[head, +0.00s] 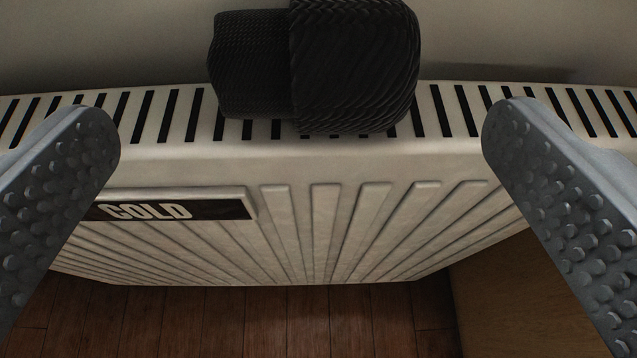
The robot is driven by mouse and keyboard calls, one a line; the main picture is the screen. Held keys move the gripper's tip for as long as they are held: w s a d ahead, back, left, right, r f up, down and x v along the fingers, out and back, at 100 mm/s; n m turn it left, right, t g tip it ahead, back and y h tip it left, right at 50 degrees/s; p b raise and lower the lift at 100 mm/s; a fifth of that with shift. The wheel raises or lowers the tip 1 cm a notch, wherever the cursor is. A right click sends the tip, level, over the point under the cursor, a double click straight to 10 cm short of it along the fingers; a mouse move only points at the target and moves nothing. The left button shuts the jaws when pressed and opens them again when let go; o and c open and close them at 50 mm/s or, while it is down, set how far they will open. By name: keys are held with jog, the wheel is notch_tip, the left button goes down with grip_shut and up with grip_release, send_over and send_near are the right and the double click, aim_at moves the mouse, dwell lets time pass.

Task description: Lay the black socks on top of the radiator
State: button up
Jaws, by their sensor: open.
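The black socks (355,70) are a rolled, ribbed bundle. They lie on the slotted top of the white radiator (180,150), near the middle of the view and close to the wall. My gripper (300,130) is open, with one grey studded finger at each side of the picture. The fingers are wide apart and neither touches the socks. The socks sit between and beyond the fingertips. The radiator's ribbed front carries a black label reading "COLD" (148,211).
A plain wall (120,40) rises behind the radiator. The slotted top is bare to the left and right of the socks. A dark wooden floor (250,320) lies below. A brown wooden panel (510,300) stands at the lower right.

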dwell(0.3)
notch_tip(320, 180, up, 25)
jog(key=t, duration=0.1)
jog(key=s+r, duration=0.7)
jog(key=r, duration=0.3)
jog(key=s+r, duration=0.7)
jog(key=r, duration=0.4)
jog(key=shift+a+r+t, duration=0.25)
jog(key=shift+t, duration=0.15)
notch_tip(320, 180, up, 11)
jog(key=p, duration=1.1)
